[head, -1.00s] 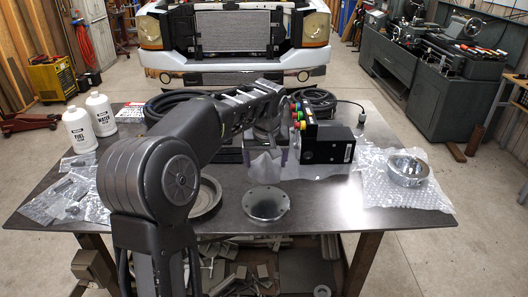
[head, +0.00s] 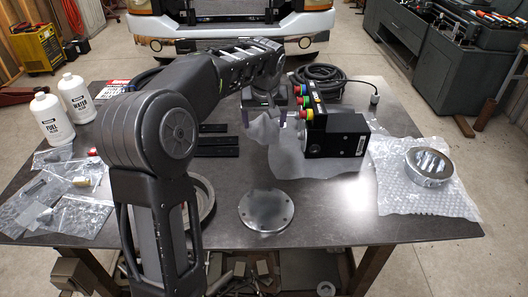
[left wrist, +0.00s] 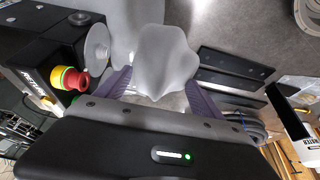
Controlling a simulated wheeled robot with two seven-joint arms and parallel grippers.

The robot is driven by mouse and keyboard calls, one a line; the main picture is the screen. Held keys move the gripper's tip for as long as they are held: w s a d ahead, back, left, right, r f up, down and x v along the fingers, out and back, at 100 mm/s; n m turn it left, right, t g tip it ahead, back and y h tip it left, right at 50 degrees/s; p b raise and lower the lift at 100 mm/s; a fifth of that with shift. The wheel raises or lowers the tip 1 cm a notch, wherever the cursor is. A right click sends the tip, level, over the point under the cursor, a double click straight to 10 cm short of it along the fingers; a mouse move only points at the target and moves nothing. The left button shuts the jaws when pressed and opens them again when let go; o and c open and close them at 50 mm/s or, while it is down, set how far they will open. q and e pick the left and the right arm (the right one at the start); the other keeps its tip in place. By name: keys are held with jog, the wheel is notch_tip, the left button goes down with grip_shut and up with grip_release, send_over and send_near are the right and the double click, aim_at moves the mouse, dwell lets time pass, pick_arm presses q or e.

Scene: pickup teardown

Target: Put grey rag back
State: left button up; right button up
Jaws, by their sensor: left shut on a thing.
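The grey rag (head: 262,129) hangs bunched below my left gripper (head: 272,114) in the head view, above the back middle of the table. In the left wrist view the rag (left wrist: 160,62) is a pale, pinched-up cloth between the two purple fingers of the left gripper (left wrist: 160,88). The gripper is shut on it. The rag appears clear of the tabletop, just left of a black control box (head: 336,136). My right gripper is not in view.
A flat pale grey sheet (head: 289,160) lies beside the box. Black rails (head: 218,152) lie left of it. A metal ring (head: 428,166) rests on bubble wrap (head: 400,196). Bottles (head: 76,98) and bagged parts stand left.

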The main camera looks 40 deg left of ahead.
aim_at(264, 127)
pick_arm(q)
notch_tip(264, 127, down, 6)
jog(key=shift+r+p, duration=0.1)
jog(key=shift+p, duration=0.2)
jog(key=shift+f+p, duration=0.3)
jog(key=shift+f, duration=1.6)
jog(key=shift+f, duration=0.1)
jog(key=o, duration=1.3)
jog(key=b+v, duration=0.1)
jog(key=v, duration=1.1)
